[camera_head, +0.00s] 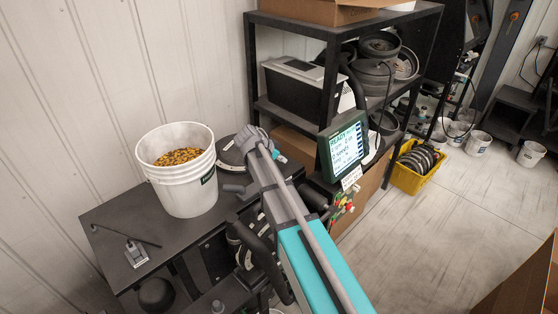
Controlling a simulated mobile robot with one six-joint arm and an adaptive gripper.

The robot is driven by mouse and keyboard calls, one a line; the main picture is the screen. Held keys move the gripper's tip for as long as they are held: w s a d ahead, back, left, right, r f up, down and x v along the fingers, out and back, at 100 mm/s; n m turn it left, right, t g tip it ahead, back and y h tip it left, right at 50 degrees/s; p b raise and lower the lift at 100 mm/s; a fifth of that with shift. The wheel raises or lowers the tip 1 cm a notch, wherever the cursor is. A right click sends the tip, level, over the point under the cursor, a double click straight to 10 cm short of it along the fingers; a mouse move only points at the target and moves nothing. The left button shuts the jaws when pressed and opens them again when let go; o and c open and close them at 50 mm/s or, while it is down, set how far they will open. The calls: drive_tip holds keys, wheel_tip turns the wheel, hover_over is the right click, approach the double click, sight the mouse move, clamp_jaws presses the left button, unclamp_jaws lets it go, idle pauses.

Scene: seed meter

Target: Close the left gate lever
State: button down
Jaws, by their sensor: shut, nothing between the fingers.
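My grey and teal arm reaches from the bottom of the picture up to the seed meter. My gripper (252,137) is the small grey end of the arm, beside the round dark top of the meter (230,158). It looks shut and empty, though the fingers are small here. A short dark grey handle (233,188) sticks out left of my arm; I cannot tell whether it is the left gate lever. My arm hides much of the meter's front, and I cannot make out the gate position or any contact.
A white bucket of yellow seed (178,200) stands on a dark bench (110,214), with a small grey tool (136,254) near the bench's front. A lit display (346,146) stands right of my arm. Behind is a loaded black shelf (290,24). A yellow crate (414,181) sits on open floor.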

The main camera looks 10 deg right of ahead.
drive_tip(key=p+v, duration=0.4)
drive_tip(key=v, duration=0.3)
drive_tip(key=shift+r+p, duration=0.2)
drive_tip(key=shift+p, duration=0.15)
drive_tip(key=shift+p+v, duration=0.6)
drive_tip(key=shift+v, duration=0.3)
drive_tip(key=shift+s+f, duration=0.1)
drive_tip(key=shift+f, duration=0.05)
